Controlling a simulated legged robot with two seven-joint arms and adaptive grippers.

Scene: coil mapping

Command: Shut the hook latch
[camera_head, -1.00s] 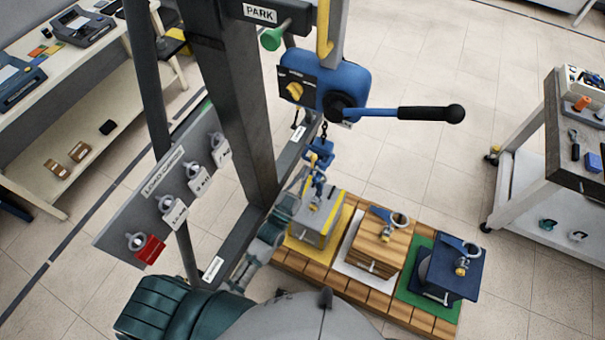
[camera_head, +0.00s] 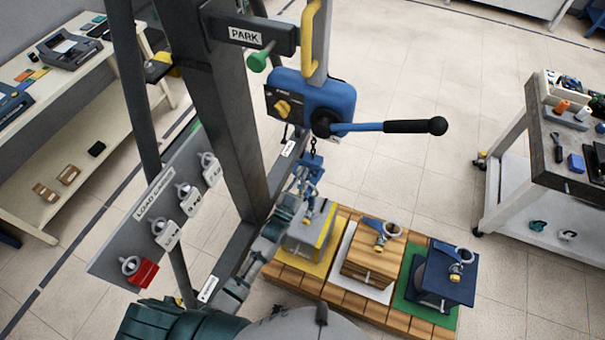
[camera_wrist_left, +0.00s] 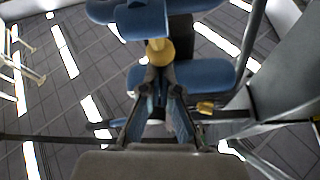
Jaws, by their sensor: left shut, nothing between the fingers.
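The blue hook (camera_head: 308,176) hangs on a short chain below the blue hoist body, above the grey block (camera_head: 305,238) on the yellow pad. My left gripper (camera_head: 307,203) reaches up from the lower left to the hook's lower end, and its fingers partly hide it. In the left wrist view the fingertips (camera_wrist_left: 158,74) are together and empty. A brass-yellow knob (camera_wrist_left: 157,51) sits just beyond the tips, under a blue part of the hook (camera_wrist_left: 145,20). Whether the tips touch the knob is unclear. The latch's state cannot be made out. My right gripper is not in view.
The hoist (camera_head: 312,98) has a black-gripped lever (camera_head: 412,126) sticking out right. A wooden block (camera_head: 372,262) and a dark blue block (camera_head: 445,278) stand right of the grey one. A load-card board (camera_head: 150,232) and grey post (camera_head: 230,110) are left; a cart (camera_head: 525,190) stands right.

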